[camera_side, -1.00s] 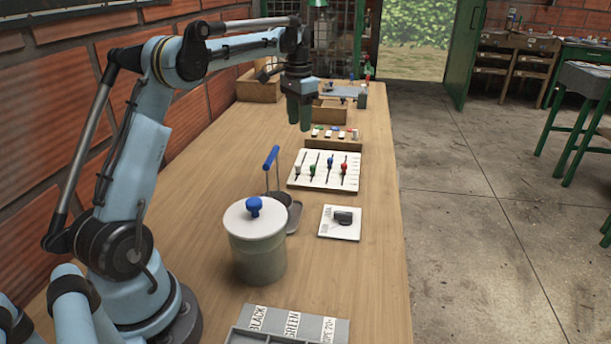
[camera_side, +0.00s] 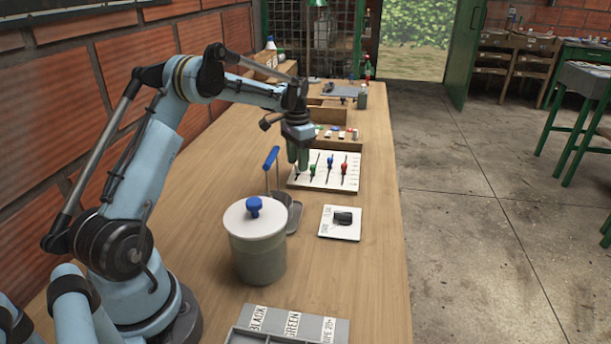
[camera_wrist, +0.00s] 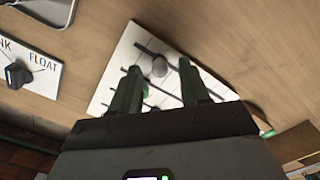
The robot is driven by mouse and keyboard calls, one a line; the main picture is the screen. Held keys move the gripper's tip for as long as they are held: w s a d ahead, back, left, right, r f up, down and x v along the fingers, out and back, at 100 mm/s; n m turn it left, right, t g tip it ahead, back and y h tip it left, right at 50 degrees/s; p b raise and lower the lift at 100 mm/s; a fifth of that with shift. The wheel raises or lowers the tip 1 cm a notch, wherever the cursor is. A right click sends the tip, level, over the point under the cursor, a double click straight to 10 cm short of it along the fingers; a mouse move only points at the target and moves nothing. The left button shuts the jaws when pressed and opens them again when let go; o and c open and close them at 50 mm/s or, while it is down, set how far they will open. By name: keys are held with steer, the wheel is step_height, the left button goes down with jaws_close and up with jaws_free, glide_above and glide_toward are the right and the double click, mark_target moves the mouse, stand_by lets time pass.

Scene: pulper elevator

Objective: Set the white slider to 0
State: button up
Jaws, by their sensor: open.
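The white slider panel (camera_side: 353,159) lies on the bench, with dark slots and several coloured knobs. The green knob (camera_side: 312,168), blue knob (camera_side: 330,161) and red knob (camera_side: 344,168) show in the side view. My gripper (camera_side: 298,166) is low over the panel's left end and hides the white slider there. In the wrist view, the pale knob of the white slider (camera_wrist: 159,66) appears between the spread fingertips, with a gap on each side. The green knob (camera_wrist: 146,92) is partly visible below it. My gripper is open; whether it touches the panel cannot be told.
A lidded canister (camera_side: 258,257) with a blue knob and a blue-handled tool (camera_side: 270,159) stand left of the panel. A small switch plate (camera_side: 327,229) lies in front.

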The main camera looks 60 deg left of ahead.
steer(key=shift+f, duration=0.35)
jaws_close()
